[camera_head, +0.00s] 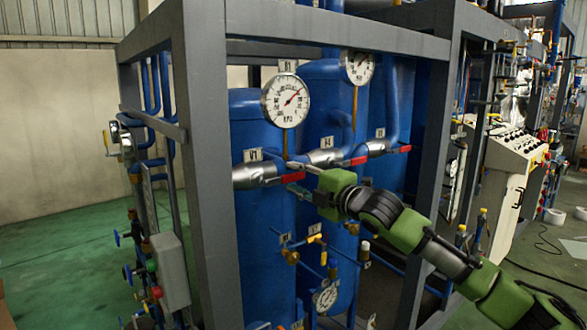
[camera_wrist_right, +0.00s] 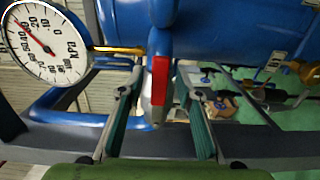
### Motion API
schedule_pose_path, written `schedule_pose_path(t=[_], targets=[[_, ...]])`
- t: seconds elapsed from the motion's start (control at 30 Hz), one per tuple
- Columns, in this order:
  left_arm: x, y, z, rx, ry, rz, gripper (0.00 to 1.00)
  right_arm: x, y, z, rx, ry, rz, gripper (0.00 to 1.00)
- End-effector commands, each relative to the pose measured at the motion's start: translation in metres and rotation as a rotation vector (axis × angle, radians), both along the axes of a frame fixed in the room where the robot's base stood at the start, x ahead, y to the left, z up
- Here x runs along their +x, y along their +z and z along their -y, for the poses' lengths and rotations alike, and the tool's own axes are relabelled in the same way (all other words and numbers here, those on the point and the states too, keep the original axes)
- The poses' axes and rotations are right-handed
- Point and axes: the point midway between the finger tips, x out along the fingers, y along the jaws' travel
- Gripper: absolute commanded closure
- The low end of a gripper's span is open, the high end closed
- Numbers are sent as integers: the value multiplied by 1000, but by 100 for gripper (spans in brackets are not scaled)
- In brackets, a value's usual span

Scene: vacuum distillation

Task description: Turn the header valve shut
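A grey header pipe (camera_head: 257,176) runs across the blue tanks in the head view. It carries several valves with red lever handles. The leftmost red handle (camera_head: 292,178) lies along the pipe, pointing right. My right gripper (camera_head: 288,177) reaches it from the right, one finger above and one below. In the right wrist view, the red handle (camera_wrist_right: 159,80) shows between the two open fingers of my right gripper (camera_wrist_right: 161,76), with gaps on both sides. I cannot tell if the fingertips are level with the handle in depth. My left gripper is out of view.
A pressure gauge (camera_head: 286,100) hangs just above the leftmost handle. Other red handles (camera_head: 358,161) (camera_head: 405,149) sit to the right. A dark frame post (camera_head: 202,165) stands left and another (camera_head: 432,150) right. Small piping and valves lie below.

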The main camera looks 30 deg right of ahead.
Motion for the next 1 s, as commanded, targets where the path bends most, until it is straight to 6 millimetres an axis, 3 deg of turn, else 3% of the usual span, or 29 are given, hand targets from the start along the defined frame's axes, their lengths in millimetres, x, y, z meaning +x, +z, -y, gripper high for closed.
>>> schedule_pose_path(t=[0.43,0.57,1.0], targets=[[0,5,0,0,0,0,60,11,0,-2,-2,2,0,68],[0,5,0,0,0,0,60,10,0,-2,-1,2,0,99],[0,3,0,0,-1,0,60,10,-6,-2,46,2,-5,100]])
